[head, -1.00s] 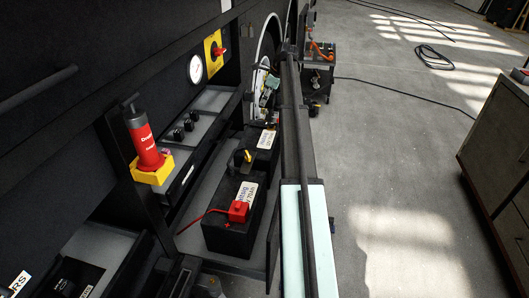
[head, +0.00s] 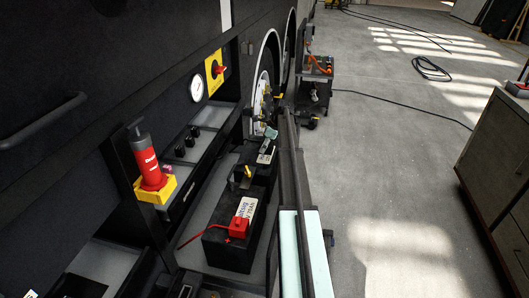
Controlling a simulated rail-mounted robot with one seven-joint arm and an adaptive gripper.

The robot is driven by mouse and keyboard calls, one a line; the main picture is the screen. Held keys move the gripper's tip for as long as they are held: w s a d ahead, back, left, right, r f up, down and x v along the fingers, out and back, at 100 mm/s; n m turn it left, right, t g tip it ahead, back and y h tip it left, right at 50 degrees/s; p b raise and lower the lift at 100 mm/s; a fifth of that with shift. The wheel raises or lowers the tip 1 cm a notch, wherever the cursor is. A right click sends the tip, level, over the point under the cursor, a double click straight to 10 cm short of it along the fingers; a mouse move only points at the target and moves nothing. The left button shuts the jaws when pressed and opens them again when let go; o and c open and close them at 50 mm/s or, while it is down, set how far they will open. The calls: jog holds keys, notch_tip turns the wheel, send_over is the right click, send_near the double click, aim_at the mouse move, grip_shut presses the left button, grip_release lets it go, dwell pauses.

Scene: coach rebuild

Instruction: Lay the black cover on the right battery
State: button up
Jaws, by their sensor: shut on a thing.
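Two black batteries sit one behind the other in the open tray on the coach's side. The near battery (head: 229,248) has a white label and a red terminal cap (head: 238,227) with a red cable. A black-and-yellow piece (head: 244,172) stands at its far end. The far battery (head: 258,171) is partly hidden. My gripper (head: 267,143) shows small, with pale green parts, over the far battery's far end. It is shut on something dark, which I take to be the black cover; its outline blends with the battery. I cannot tell whether it touches the battery.
A red cylinder in a yellow holder (head: 156,190) stands left of the tray. A gauge (head: 196,88) and a red-and-yellow switch (head: 216,70) are on the panel behind. A cart (head: 317,75) stands beyond, and a cabinet (head: 500,165) at right.

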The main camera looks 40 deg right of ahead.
aim_at(262, 157)
jog(key=shift+f+p, duration=0.35)
jog(key=shift+f, duration=1.7)
jog(key=o, duration=1.1)
jog(key=shift+f, duration=0.15)
jog(key=b+v, duration=0.2)
jog(key=v, duration=1)
jog(key=shift+b, duration=0.35)
